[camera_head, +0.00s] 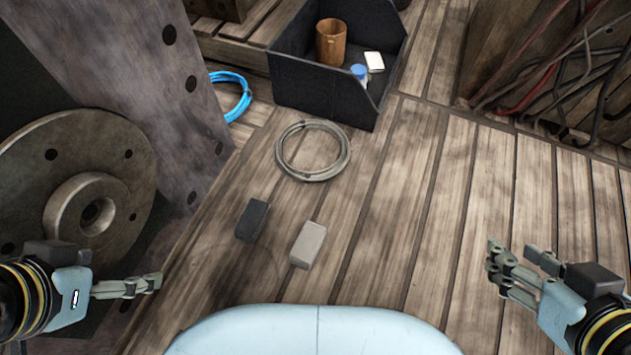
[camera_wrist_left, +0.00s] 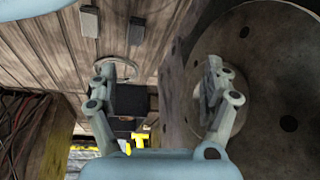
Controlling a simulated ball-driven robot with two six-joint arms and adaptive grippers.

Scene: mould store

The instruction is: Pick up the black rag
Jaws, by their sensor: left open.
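A small black block-like thing (camera_head: 252,220) lies on the plank floor left of centre. It is the only small black thing I see that could be the black rag; I cannot tell if it is cloth. It also shows in the left wrist view (camera_wrist_left: 136,31). My left gripper (camera_head: 152,283) is at the lower left, apart from it, in front of the big round flange. In the left wrist view its fingers (camera_wrist_left: 157,88) stand wide apart with nothing between them. My right gripper (camera_head: 512,268) is at the lower right, its fingers spread and empty, far from the black thing.
A grey block (camera_head: 308,246) lies close right of the black thing. A coiled grey cable (camera_head: 312,151) lies behind. A black bin (camera_head: 318,92) holds a brown cup, a blue-capped item and a white item. A flange (camera_head: 85,215) and steel plate stand left. Floor right of centre is clear.

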